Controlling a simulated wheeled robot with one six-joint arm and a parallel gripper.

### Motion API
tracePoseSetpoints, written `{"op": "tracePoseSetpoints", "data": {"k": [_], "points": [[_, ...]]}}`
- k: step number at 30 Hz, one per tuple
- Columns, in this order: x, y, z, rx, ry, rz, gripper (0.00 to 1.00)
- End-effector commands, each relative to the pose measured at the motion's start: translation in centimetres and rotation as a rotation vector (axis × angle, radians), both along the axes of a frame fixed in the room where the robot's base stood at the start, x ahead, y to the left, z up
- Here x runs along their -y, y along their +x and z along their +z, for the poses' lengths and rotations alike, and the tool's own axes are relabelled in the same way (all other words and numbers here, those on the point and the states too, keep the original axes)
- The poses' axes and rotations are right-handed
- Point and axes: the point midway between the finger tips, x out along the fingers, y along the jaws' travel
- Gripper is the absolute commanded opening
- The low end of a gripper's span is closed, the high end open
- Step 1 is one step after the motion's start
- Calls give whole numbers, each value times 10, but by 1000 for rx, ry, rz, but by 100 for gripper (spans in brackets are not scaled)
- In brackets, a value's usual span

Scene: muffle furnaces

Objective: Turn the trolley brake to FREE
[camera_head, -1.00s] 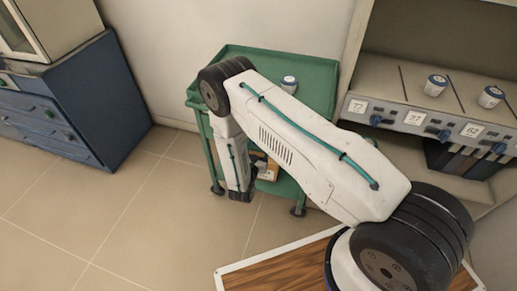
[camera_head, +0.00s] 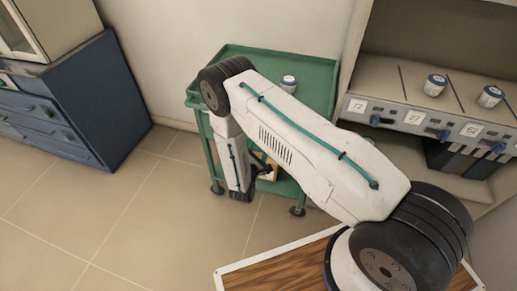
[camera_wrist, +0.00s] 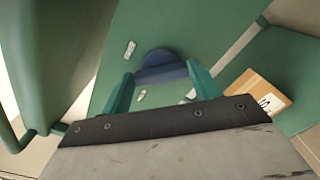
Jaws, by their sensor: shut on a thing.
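The green trolley (camera_head: 232,52) stands against the wall beyond my arm. In the wrist view, its green panel (camera_wrist: 113,65) carries a dark blue round brake knob (camera_wrist: 158,58) with a raised bar across it. My gripper (camera_wrist: 160,76) has its teal fingers on either side of the bar and is shut on it. A small pale label (camera_wrist: 129,50) is left of the knob, and another pale mark (camera_wrist: 142,95) lies between the fingers. I cannot read either. In the head view my arm hides the knob.
A white jar with a blue lid (camera_head: 288,83) stands on the trolley's top. A tan box (camera_wrist: 262,93) sits on its lower shelf. A blue cabinet (camera_head: 85,110) is at left. A furnace bench (camera_head: 410,110) with jars is at right. Floor at front left is clear.

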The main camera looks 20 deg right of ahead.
Motion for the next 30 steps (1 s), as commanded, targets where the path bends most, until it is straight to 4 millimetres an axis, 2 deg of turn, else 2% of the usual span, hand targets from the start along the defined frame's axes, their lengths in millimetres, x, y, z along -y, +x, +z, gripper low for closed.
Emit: {"op": "tracePoseSetpoints", "data": {"k": [18, 30], "points": [[0, -1, -2, 323, 445, 1, 39], [1, -1, -3, 433, 597, 1, 39]]}}
